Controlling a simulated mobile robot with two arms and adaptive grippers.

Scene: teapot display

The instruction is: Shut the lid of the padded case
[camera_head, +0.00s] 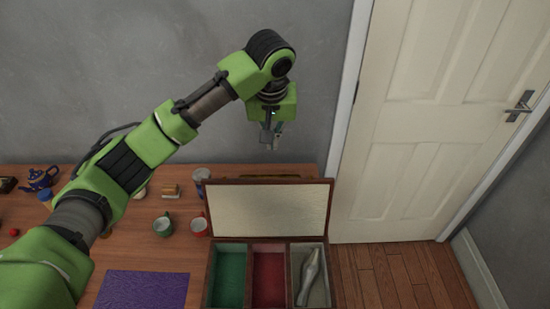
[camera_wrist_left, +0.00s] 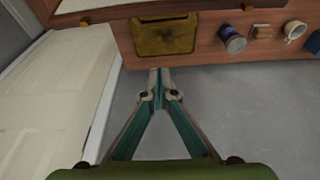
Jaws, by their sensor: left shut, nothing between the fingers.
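The padded case (camera_head: 247,272) stands at the right end of the wooden table. Its lid (camera_head: 268,208) is open and raised at the back edge, with a pale padded lining facing me. The case has green, red and grey compartments; a pale vase-like piece (camera_head: 309,275) lies in the grey one. My left gripper (camera_head: 275,143) is shut and empty, above and behind the lid, near the wall. In the left wrist view its fingertips (camera_wrist_left: 160,78) meet, and part of the case (camera_wrist_left: 95,12) shows at the top edge. My right gripper is not in view.
A yellowish tray (camera_wrist_left: 165,36) lies behind the lid. A can (camera_head: 202,181), a green mug (camera_head: 163,225), a red mug (camera_head: 199,226) and a blue teapot (camera_head: 40,178) stand left of the case. A purple mat (camera_head: 143,289) lies in front. A door (camera_head: 420,120) is at right.

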